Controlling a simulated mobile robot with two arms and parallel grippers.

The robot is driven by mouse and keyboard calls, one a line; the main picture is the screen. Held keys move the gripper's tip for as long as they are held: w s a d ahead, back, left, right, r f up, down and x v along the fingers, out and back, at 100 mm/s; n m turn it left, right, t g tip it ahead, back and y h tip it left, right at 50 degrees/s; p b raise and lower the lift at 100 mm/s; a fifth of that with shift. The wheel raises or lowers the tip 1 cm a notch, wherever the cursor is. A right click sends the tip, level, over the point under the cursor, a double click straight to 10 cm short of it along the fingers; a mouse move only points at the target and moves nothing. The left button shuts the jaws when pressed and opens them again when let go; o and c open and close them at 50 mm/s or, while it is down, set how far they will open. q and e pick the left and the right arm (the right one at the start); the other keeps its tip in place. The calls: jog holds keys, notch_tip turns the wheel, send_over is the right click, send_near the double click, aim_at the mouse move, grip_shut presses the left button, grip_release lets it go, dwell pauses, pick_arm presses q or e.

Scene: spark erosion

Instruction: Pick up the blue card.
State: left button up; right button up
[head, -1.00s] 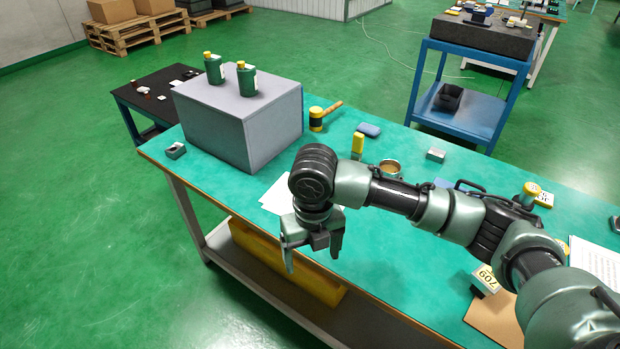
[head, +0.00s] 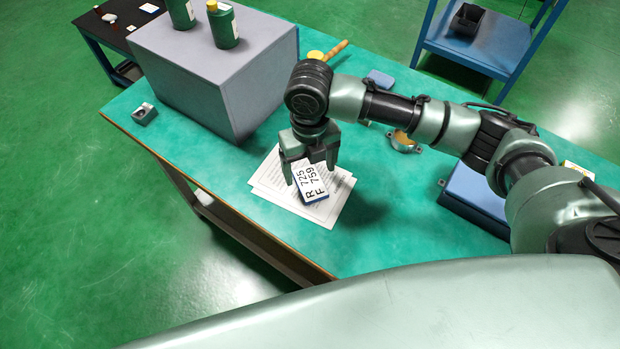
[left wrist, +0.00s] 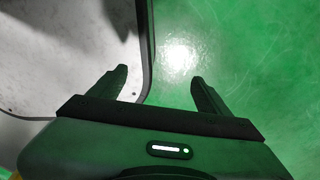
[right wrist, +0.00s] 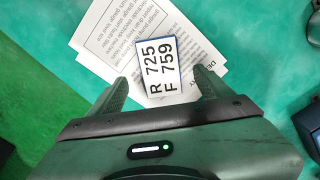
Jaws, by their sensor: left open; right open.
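The blue card (head: 314,190) has a white face marked R 725 F 759 and blue edges. It lies on printed sheets of paper (head: 268,184) on the green bench top. My right gripper (head: 311,181) is open, pointing down just above and behind the card, and partly covers it in the head view. In the right wrist view the card (right wrist: 164,68) shows ahead of and between the open fingertips (right wrist: 162,84), with nothing held. My left gripper (left wrist: 160,84) is open and empty over green floor beside a grey surface. It is not seen in the head view.
A large grey block (head: 225,80) with green bottles (head: 223,28) on top stands left behind the card. A small metal block (head: 144,114) is at the left bench edge. A blue box (head: 478,192) and a cup-like part (head: 403,142) lie to the right.

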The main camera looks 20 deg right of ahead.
aim_at(309, 181)
jog(key=f, duration=0.4)
jog(key=shift+w+f, duration=0.1)
jog(key=shift+w, duration=0.1)
jog(key=c, duration=1.3)
jog(key=shift+c, duration=1)
pick_arm(q)
jog(key=shift+w+r, duration=0.35)
jog(key=shift+w, duration=0.5)
